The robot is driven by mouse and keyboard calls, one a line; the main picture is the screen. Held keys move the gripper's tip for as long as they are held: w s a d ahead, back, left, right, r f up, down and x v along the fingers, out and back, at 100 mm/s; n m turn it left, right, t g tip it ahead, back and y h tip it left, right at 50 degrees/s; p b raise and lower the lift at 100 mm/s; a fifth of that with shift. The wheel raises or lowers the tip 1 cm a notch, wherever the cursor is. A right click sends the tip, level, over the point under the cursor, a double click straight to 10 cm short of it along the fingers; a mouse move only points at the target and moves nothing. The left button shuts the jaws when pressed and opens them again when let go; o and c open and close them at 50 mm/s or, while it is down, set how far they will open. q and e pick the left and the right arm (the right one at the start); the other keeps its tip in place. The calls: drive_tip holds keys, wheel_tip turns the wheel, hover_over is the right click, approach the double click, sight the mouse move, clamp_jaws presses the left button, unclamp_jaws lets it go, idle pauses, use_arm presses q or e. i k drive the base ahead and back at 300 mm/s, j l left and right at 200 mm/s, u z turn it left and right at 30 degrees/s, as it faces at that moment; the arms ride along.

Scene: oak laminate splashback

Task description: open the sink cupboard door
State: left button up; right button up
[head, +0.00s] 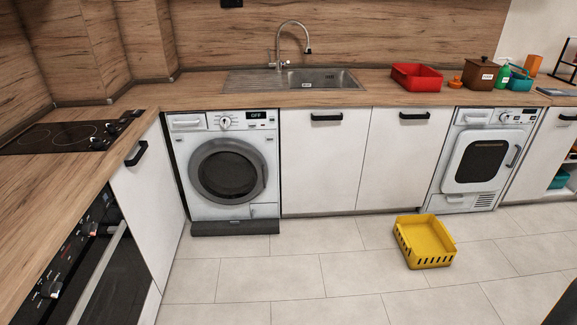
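The sink (322,80) with its tall curved tap (279,45) is set in the worktop at the back. Below the basin is a white cupboard door (320,165) with a black bar handle (327,117) near its top edge. The door is shut, flush with the white door (405,165) to its right, which has its own black handle (414,115). Neither of my grippers shows in the head view.
A washing machine (227,167) stands left of the sink door, a dryer (482,160) further right. A yellow basket (425,242) sits on the floor at right. The tiles before the sink door are clear. A red tray (416,77) is on the worktop.

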sight(323, 149)
drive_tip(key=i+j+z, duration=0.2)
drive_tip(key=i, duration=0.25)
drive_tip(key=i+j+z, duration=0.2)
drive_tip(key=i, duration=0.2)
